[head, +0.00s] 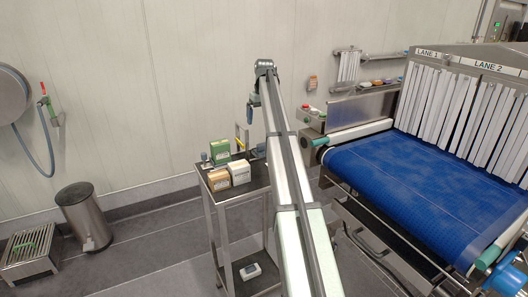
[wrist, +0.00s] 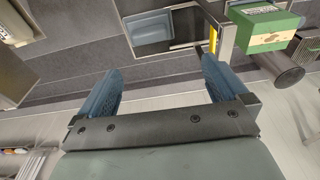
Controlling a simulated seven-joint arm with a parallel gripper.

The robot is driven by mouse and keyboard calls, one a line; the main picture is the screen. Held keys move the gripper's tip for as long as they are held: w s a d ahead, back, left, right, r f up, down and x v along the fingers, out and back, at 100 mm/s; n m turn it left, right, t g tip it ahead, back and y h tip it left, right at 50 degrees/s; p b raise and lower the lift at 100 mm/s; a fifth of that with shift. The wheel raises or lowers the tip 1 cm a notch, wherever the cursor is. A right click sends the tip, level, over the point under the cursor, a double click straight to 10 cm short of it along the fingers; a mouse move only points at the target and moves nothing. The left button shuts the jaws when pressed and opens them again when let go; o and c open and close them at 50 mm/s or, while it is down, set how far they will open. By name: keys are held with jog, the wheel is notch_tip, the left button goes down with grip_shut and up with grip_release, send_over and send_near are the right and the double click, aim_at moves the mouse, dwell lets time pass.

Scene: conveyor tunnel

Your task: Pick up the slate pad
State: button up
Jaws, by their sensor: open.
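A slate-blue flat piece, which looks like the slate pad (wrist: 150,28), lies on the dark cart top in the wrist view, ahead of my fingers. In the head view the slate pad (head: 257,150) shows at the back of the cart, partly covered by my arm. My gripper (wrist: 160,65) is open, with nothing between its blue-grey fingers. The pad is beyond the fingertips, apart from them. In the head view my gripper (head: 251,108) hangs above the back of the cart.
A metal post with a yellow strip (wrist: 216,30) stands beside the pad. A green box (wrist: 265,29) is past it. A tan box (head: 219,179) and a white box (head: 239,172) stand at the cart's front. The blue conveyor (head: 410,180) is to the right.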

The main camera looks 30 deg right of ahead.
jog(key=d, duration=0.1)
send_over(264, 143)
jog(key=f, duration=0.9)
jog(key=shift+s+a, duration=0.3)
jog(key=shift+s, duration=0.1)
jog(key=shift+w+d+f, duration=0.1)
jog(key=shift+w+f, duration=0.05)
jog(key=shift+f, duration=0.75)
jog(key=shift+w+d+f, duration=0.1)
jog(key=shift+d+f, duration=0.05)
jog(key=shift+f, duration=0.7)
jog(key=shift+w+d+f, duration=0.1)
jog(key=shift+w+f, duration=0.05)
jog(key=shift+f, duration=0.75)
jog(key=shift+c, duration=0.2)
jog(key=c, duration=0.9)
jog(key=shift+r, duration=0.1)
jog(key=shift+c, duration=0.2)
notch_tip(264, 143, up, 10)
jog(key=shift+f, duration=0.1)
